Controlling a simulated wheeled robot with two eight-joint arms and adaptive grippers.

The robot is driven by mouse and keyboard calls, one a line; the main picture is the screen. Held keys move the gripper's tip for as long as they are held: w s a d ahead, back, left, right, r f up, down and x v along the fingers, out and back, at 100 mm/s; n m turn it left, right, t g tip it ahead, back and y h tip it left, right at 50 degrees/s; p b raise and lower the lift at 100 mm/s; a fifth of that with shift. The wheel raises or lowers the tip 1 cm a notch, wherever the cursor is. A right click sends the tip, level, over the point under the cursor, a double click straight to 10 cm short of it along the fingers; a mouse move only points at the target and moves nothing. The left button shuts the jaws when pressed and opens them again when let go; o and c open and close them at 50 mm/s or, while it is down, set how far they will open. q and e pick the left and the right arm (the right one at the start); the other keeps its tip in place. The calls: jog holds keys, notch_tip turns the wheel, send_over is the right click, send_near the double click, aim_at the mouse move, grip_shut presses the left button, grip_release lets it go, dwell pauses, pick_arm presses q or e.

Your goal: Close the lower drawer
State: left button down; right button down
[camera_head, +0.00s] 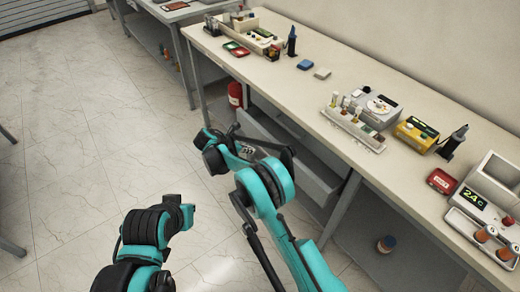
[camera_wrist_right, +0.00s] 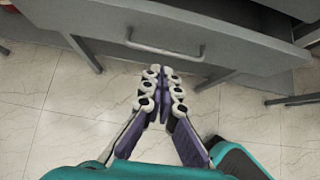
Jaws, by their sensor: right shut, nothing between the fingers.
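The lower drawer (camera_head: 318,187) stands pulled out under the long bench in the head view, partly covered by my right arm. In the right wrist view its grey front (camera_wrist_right: 95,22) crosses the top, with a bar handle (camera_wrist_right: 165,48) on it. A dark opening shows behind the front at the upper right. My right gripper (camera_wrist_right: 162,72) is shut and empty, its fingertips pointing at the drawer front just below the handle. I cannot tell whether they touch it. My left arm shows at the lower left of the head view, but its gripper does not.
The bench top (camera_head: 300,100) carries several devices, including a yellow meter (camera_head: 415,134). A red canister (camera_head: 235,94) stands under the bench beyond the drawer. The tiled floor (camera_head: 80,130) at left is clear.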

jog(key=b, duration=0.3)
send_near(273, 150)
jog(key=f, duration=0.3)
jog(key=shift+s+a+f, duration=0.1)
jog(key=shift+s+f, duration=0.15)
jog(key=shift+f, duration=0.05)
jog(key=w+d+b, duration=0.2)
jog(key=d, duration=0.1)
jog(key=shift+w+d+f, duration=0.1)
jog(key=shift+w+d, duration=0.2)
jog(key=shift+d, duration=0.05)
